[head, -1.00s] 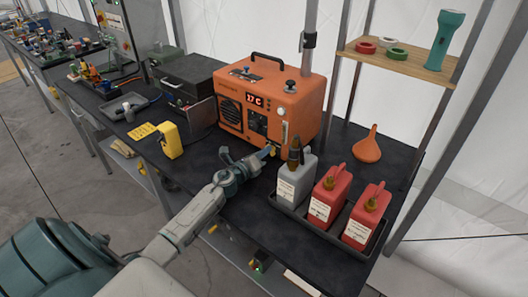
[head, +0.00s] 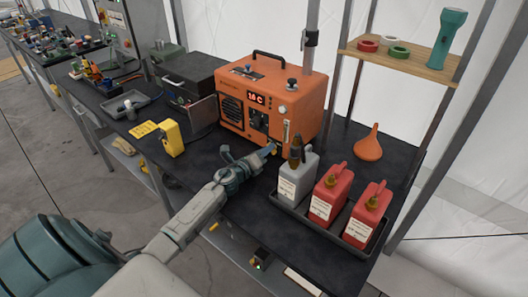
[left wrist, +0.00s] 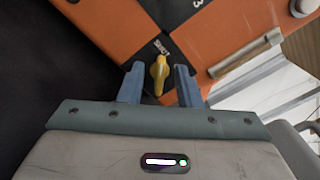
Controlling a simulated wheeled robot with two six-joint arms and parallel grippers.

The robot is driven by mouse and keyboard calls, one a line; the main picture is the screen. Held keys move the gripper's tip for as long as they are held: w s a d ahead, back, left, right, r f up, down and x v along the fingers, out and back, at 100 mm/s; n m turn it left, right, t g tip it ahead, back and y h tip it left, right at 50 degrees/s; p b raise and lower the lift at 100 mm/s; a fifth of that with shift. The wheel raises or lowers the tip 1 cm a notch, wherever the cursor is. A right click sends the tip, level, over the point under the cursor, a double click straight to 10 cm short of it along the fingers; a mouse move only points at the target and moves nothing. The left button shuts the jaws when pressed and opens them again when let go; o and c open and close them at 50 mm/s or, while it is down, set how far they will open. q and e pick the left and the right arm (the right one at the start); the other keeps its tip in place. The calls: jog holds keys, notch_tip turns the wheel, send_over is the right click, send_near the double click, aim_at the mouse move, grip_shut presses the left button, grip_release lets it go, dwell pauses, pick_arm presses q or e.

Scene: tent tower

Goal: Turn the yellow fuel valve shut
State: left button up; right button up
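The orange heater (head: 272,98) stands on the dark table, its red display lit. The yellow fuel valve (left wrist: 159,75) is a small handle low on the orange housing, beside a label. In the left wrist view it points roughly along the fingers. My left gripper (left wrist: 160,69) has its two blue fingers apart, one on each side of the valve, with a visible gap on both sides. In the head view the left gripper (head: 266,151) reaches the heater's lower front corner, and its fingers partly cover that spot. My right gripper is not in view.
Just right of the left gripper, a black tray (head: 318,230) holds a grey can (head: 296,182) and two red cans (head: 327,196). An orange funnel (head: 368,146) lies behind them. A yellow device (head: 172,139) stands to the left. The table left of the heater's front is mostly clear.

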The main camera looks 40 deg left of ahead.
pick_arm(q)
jog(key=shift+s+f, duration=0.1)
jog(key=shift+s, duration=0.45)
jog(key=s+b, duration=0.1)
jog(key=s, duration=0.1)
jog(key=s+b, duration=0.1)
jog(key=s, duration=0.2)
jog(key=s+b, duration=0.2)
jog(key=s, duration=0.1)
jog(key=shift+s+a+f, duration=0.15)
jog(key=shift+a, duration=0.25)
jog(key=shift+s+b, duration=0.45)
jog(key=shift+s, duration=0.1)
jog(key=shift+s+r, duration=0.15)
jog(key=shift+r, duration=0.1)
